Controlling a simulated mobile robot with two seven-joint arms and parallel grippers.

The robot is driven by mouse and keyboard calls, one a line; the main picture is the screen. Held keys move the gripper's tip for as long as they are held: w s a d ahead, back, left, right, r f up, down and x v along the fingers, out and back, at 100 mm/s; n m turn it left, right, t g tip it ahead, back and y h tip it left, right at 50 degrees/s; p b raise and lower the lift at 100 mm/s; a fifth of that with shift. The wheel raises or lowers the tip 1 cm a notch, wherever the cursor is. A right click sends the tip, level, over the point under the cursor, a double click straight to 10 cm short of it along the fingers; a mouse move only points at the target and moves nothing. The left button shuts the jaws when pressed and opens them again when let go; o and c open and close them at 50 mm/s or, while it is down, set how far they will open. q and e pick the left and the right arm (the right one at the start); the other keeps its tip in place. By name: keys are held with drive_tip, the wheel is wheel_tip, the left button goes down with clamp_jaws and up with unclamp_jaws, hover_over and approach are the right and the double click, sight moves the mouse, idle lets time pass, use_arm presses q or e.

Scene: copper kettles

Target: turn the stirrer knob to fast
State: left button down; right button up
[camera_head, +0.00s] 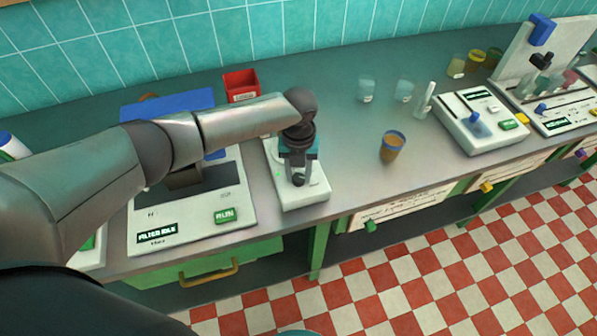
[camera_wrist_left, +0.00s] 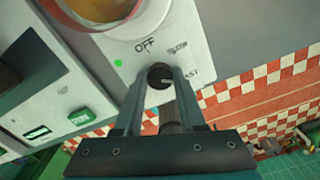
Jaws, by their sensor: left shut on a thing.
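The stirrer (camera_head: 307,194) is a small white unit at the counter's front edge, left of centre in the head view. Its dark round knob (camera_wrist_left: 159,73) sits near the front edge of its panel (camera_wrist_left: 190,35). OFF, SLOW and a partly covered FAST label surround the knob. A pale mark shows on the knob, but I cannot surely tell which label it points to. My left gripper (camera_wrist_left: 160,82) reaches down over the stirrer with its fingers on either side of the knob, shut on it. It also shows in the head view (camera_head: 298,176). My right gripper is out of view.
A filter unit (camera_head: 237,205) with a green RUN button stands left of the stirrer. A round vessel with orange-brown contents (camera_wrist_left: 95,8) is behind the knob. A brown-filled cup (camera_head: 392,147) stands to the right, with bare counter between. A red bin (camera_head: 241,84) stands behind.

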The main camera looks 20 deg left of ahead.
sight(299, 177)
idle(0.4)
use_arm(q)
drive_tip(key=c, duration=0.5)
unclamp_jaws()
wheel_tip(299, 177, up, 15)
drive_tip(key=p, duration=0.1)
drive_tip(key=shift+r, duration=0.15)
